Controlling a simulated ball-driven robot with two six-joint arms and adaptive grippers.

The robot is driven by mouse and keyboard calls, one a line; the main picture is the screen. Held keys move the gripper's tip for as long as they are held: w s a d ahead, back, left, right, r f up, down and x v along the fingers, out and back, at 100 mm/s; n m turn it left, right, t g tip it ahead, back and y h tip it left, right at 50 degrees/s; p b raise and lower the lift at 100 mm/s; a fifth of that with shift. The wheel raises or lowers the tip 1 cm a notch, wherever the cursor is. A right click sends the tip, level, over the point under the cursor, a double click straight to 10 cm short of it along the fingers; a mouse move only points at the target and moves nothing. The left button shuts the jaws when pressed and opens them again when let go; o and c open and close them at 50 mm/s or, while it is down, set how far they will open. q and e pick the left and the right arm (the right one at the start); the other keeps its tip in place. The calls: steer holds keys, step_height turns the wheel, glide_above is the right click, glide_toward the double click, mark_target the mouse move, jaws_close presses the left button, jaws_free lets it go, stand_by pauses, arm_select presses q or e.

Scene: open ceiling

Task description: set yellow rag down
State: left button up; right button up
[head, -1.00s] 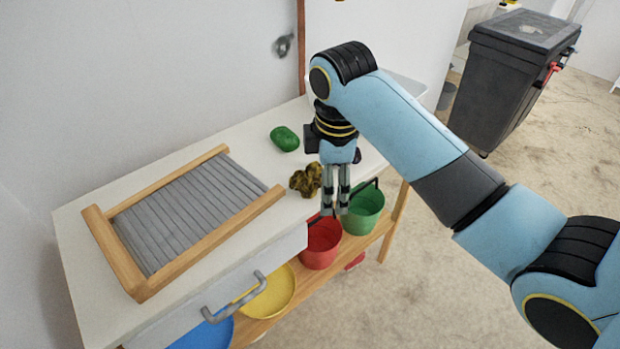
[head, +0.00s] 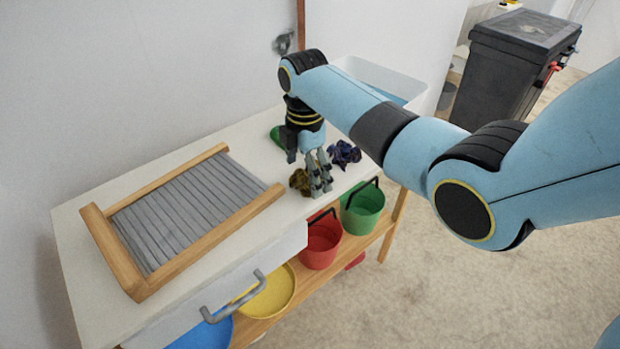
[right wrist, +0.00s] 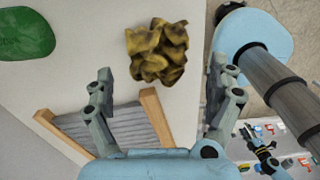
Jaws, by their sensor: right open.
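The yellow rag (head: 299,181) is a crumpled, dark-stained yellow cloth on the white counter, right of the washboard. In the right wrist view the rag (right wrist: 157,51) lies beyond the fingertips, apart from both fingers. My right gripper (head: 322,188) is open and points down beside the rag, partly covering it in the head view. In the right wrist view the right gripper (right wrist: 162,85) has its fingers wide apart with nothing between them. My left gripper is not in view.
A wood-framed washboard (head: 180,215) fills the counter's left part. A green item (head: 277,134) and a dark purple rag (head: 344,153) lie near the gripper. Red (head: 320,245) and green (head: 362,209) buckets hang or stand below the front edge. A white basin (head: 390,78) is behind.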

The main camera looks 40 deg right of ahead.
step_height(320, 180, down, 2)
steer(key=shift+f, duration=0.15)
steer(key=c, duration=0.9)
